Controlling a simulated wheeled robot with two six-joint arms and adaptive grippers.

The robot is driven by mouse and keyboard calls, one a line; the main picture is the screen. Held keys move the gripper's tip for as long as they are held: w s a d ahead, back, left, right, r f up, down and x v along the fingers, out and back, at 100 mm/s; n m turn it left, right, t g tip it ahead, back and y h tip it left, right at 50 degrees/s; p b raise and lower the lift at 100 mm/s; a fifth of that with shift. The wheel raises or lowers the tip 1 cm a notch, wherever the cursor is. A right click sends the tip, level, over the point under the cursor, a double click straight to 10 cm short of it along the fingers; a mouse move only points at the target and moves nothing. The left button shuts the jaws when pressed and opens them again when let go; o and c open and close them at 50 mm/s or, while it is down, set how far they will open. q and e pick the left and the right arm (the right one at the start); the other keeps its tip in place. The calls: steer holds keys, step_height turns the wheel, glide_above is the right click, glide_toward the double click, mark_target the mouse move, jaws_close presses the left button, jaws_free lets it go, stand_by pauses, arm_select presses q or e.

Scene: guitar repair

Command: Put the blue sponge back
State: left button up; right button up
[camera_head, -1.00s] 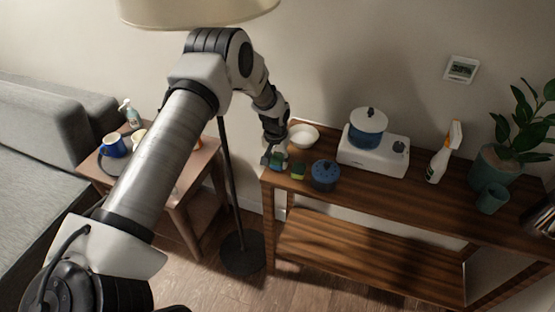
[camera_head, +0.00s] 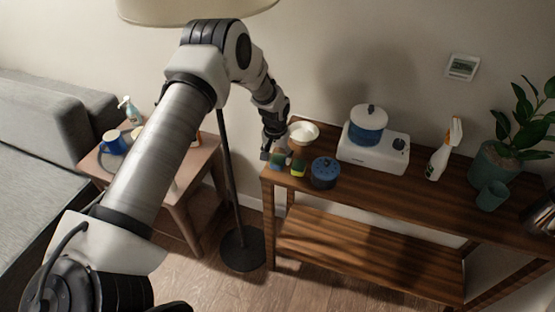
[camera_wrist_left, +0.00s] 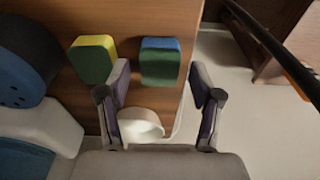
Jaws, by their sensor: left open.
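The blue sponge (camera_head: 277,162), blue over green, rests on the left end of the wooden shelf top (camera_head: 345,187). It also shows in the left wrist view (camera_wrist_left: 160,62), beside a yellow and green sponge (camera_wrist_left: 92,60) with a gap between them. My left gripper (camera_head: 272,152) is open and empty at the shelf's left end, just by the blue sponge. In the left wrist view its two fingers (camera_wrist_left: 159,88) stand apart, with the blue sponge beyond and between their tips. I cannot tell the exact clearance. My right gripper is not in view.
A white bowl (camera_head: 303,133) stands behind the sponges; a dark blue round container (camera_head: 325,173) stands to their right. Farther right are a white appliance (camera_head: 372,157) with a blue pot (camera_head: 367,124) and a spray bottle (camera_head: 440,158). A lamp pole (camera_head: 229,170) rises left of the shelf.

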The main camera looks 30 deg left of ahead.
mark_target(276, 163)
arm_select(q)
step_height(276, 163, up, 10)
steer(key=s+f+b, duration=0.1)
steer(key=b, duration=0.1)
steer(key=s+d+f+m+h, duration=0.1)
steer(key=s+d+f, duration=0.9)
steer(key=s+f, duration=0.4)
steer(key=s+d+f, duration=0.2)
steer(key=s, duration=0.9)
steer(key=s+d+f+m+g, duration=0.1)
steer(key=s+d+f, duration=0.1)
steer(key=s, duration=0.9)
steer(key=shift+f+y+p, duration=0.3)
steer(key=shift+f, duration=0.4)
